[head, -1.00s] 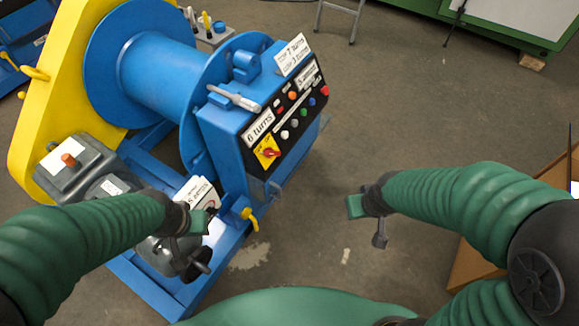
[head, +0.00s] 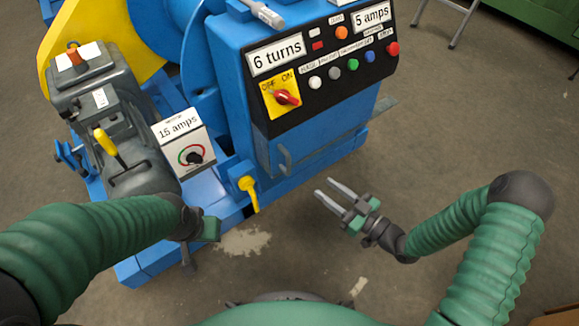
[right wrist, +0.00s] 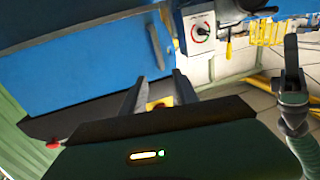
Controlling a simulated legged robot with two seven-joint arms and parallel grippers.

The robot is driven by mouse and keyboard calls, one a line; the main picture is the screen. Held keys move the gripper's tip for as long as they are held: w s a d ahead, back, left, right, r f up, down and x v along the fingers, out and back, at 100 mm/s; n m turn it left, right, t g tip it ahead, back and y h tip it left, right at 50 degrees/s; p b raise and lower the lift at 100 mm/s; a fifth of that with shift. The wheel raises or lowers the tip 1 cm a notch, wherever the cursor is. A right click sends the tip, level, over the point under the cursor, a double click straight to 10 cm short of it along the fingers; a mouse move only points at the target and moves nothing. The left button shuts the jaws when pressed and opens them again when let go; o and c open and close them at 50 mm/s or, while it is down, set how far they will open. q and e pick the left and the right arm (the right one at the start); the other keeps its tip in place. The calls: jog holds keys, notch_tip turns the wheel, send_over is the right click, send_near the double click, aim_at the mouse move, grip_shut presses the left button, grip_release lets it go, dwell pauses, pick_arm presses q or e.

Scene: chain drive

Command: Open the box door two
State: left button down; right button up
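The blue control box (head: 330,135) stands at the centre of the head view, with a black panel above its lower front.
The black panel (head: 330,82) carries coloured buttons, a red switch and labels. A "15 amps" dial box (head: 184,142), a yellow lever (head: 248,190) and a grey machine (head: 125,140) are left of the handle.

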aim_at(290, 163)
jog(key=b+x, duration=0.5)
jog(key=x, duration=1)
jog(key=shift+d+f, duration=0.1)
jog(key=shift+f, duration=0.05)
jog(key=shift+w, duration=0.15)
jog(key=shift+c, duration=0.5)
grip_shut()
